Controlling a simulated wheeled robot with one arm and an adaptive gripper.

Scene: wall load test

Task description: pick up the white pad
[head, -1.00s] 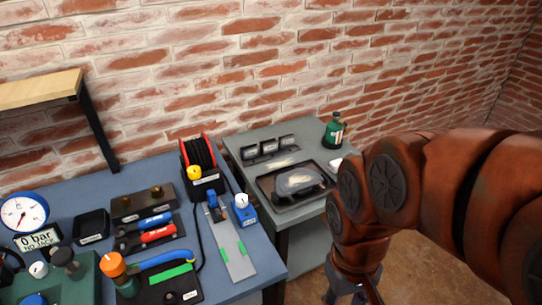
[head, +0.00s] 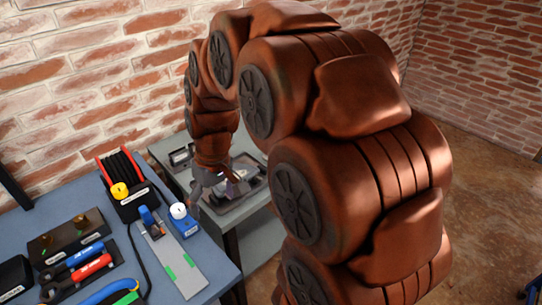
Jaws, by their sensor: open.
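The white pad is not clearly visible in the head view; my arm covers the right and back of the small grey table (head: 160,150), where a white item showed earlier. My gripper (head: 219,189) is over the dark tray (head: 226,211) on that table, pointing down. Its grey fingers are apart. A small pale patch shows beside the fingers, but I cannot tell what it is. I see nothing clearly held, and cannot tell whether the fingers touch the tray's contents.
A blue bench (head: 100,205) stands at the left, with a cable reel (head: 122,180), a grey strip with green marks (head: 175,262), a blue block with a white knob (head: 183,222) and red and blue tools (head: 85,260). A brick wall (head: 80,90) stands behind. Brown floor is open at right.

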